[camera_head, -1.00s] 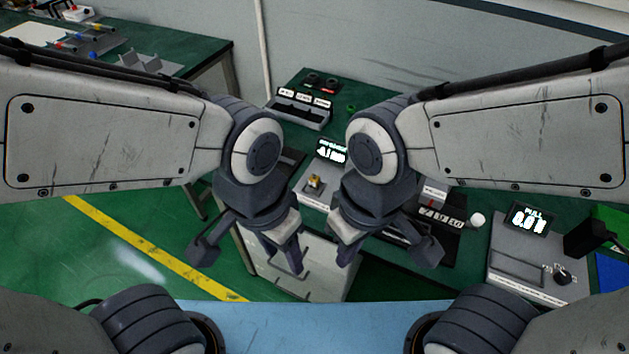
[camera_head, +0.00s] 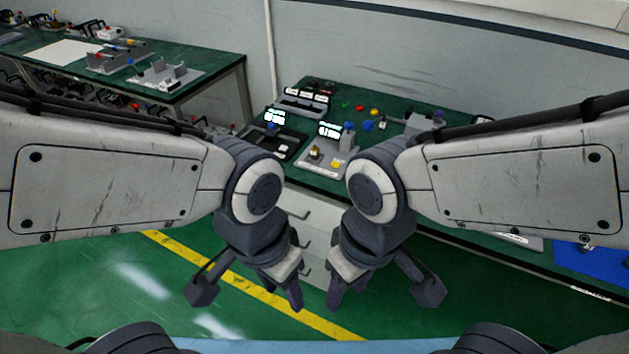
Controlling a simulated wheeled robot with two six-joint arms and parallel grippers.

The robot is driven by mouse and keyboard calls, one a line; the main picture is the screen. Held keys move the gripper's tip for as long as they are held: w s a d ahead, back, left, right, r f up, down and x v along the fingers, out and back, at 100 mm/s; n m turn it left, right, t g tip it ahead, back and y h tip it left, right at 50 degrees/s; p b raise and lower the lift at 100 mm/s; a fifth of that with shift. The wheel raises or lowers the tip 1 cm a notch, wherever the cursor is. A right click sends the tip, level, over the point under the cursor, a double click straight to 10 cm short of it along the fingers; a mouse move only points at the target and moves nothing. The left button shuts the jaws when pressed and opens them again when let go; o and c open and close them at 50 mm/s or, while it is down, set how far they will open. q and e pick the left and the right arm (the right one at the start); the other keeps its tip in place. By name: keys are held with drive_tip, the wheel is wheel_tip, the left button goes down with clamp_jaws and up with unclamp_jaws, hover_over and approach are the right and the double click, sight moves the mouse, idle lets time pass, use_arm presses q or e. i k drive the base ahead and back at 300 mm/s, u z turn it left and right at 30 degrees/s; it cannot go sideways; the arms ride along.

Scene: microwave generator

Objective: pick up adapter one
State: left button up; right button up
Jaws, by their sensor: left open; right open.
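Adapter one cannot be told apart at this size. A small rack with pale labels (camera_head: 303,99) stands at the back of the green bench, with dark round items behind it. Several small coloured parts, red, yellow and blue, lie to its right, among them a blue one (camera_head: 369,126). My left gripper (camera_head: 284,292) and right gripper (camera_head: 346,292) are open and empty. They hang side by side, pointing down, in front of the bench and apart from its parts. My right arm hides part of the bench.
A grey fixture with a lit display (camera_head: 328,130) and a dark unit with another display (camera_head: 275,118) stand at the bench's front left. Pale drawers (camera_head: 308,222) are below. Another green table (camera_head: 205,62) with fixtures stands at the left. Open green floor (camera_head: 135,285) has a yellow line.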

sight(314, 151)
drive_tip(key=z, duration=1.1)
drive_tip(key=k, duration=0.1)
drive_tip(key=u, duration=2.35)
drive_tip(key=i, duration=1.3)
drive_tip(key=z, duration=0.6)
drive_tip(key=i, duration=0.5)
drive_tip(key=z, duration=0.5)
